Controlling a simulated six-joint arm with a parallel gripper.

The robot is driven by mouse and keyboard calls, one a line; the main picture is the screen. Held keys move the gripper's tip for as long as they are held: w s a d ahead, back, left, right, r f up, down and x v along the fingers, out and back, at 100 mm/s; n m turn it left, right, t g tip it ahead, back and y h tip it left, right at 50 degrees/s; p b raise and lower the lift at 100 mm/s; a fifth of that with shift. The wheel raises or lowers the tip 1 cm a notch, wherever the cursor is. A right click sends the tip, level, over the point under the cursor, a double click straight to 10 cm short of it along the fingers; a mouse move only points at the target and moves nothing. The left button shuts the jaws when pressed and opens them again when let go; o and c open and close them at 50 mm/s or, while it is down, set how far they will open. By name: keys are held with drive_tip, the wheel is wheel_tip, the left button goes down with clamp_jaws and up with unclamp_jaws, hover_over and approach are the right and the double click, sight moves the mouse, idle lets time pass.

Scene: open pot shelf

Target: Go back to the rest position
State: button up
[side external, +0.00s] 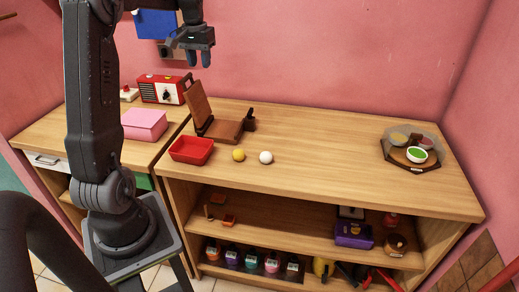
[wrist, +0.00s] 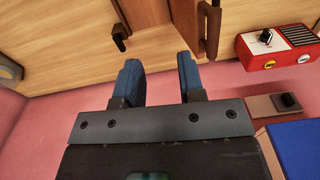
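My gripper (side external: 199,58) is raised high above the back left of the wooden shelf unit (side external: 330,205) in the side external view, near the pink wall. In the wrist view its two blue fingers (wrist: 160,78) stand apart with a clear gap, and nothing is between them. It touches nothing that I can see.
On the top stand an open wooden hinged box (side external: 222,129), a red tray (side external: 191,150), a yellow ball (side external: 239,155), a white ball (side external: 266,157) and a tray of bowls (side external: 385,153). A red radio (side external: 160,90) and pink box (side external: 144,124) stand left. The top's middle is clear.

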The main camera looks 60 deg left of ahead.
drive_tip(key=s+d+r+m+t+y, duration=0.1)
drive_tip(key=d+r+m, duration=0.1)
drive_tip(key=d, duration=0.9)
drive_tip(key=d+r+m+t, duration=0.1)
drive_tip(key=d+r+m, duration=0.1)
drive_tip(key=d, duration=0.8)
drive_tip(key=s+d+f+m+t+h, duration=0.1)
drive_tip(key=s+d+f+m+t, duration=0.2)
drive_tip(key=s+d, duration=0.9)
drive_tip(key=d+f+m, duration=0.1)
drive_tip(key=d, duration=0.2)
drive_tip(key=shift+d+f, duration=0.25)
drive_tip(key=shift+d, duration=0.1)
